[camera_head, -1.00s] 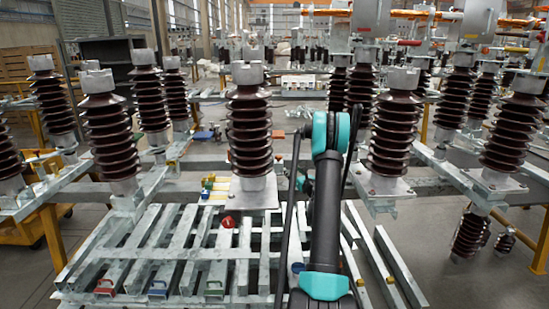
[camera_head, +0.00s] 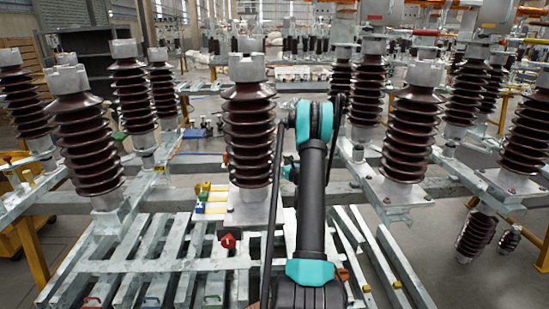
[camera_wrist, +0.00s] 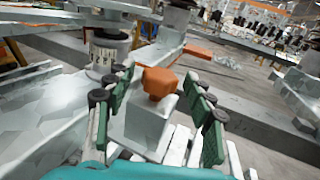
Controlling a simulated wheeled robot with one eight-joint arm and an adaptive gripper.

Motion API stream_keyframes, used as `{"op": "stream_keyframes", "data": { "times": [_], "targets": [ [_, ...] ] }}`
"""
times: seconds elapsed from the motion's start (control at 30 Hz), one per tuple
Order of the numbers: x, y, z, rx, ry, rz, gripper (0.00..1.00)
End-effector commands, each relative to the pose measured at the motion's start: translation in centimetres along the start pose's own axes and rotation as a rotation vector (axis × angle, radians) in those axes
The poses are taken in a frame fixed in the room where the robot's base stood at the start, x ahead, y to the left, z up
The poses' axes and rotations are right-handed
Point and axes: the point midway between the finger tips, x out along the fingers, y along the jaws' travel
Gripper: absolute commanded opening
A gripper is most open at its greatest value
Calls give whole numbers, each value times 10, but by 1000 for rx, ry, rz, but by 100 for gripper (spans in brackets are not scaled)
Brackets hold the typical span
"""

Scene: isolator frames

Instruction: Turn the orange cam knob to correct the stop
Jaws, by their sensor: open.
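The orange knob (camera_wrist: 158,82) sits on top of a pale grey metal block in the wrist view, with a faceted, blocky head. My gripper (camera_wrist: 160,95) is open, its green-padded fingers on the left and right of the knob, with visible gaps to both sides. I cannot tell how deep the knob lies between the fingers. In the head view my arm reaches forward and hides the knob and the gripper's fingertips. The stop cannot be made out clearly.
A metal cylinder (camera_wrist: 108,48) stands behind the left finger, and a flat orange piece (camera_wrist: 197,51) lies beyond the knob. In the head view, a brown ribbed insulator (camera_head: 249,135) stands just left of my arm. A red knob (camera_head: 228,241) sits on the steel slats (camera_head: 165,265).

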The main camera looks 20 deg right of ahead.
Motion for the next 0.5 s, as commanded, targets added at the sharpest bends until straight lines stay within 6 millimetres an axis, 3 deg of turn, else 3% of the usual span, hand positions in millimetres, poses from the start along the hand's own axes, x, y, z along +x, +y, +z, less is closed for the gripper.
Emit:
{"op": "stream_keyframes", "data": {
  "times": [0.33,0.5],
  "targets": [
    [0,-1,0,0,0,-1,54],
    [0,-1,0,0,0,-1,34]
  ]
}}
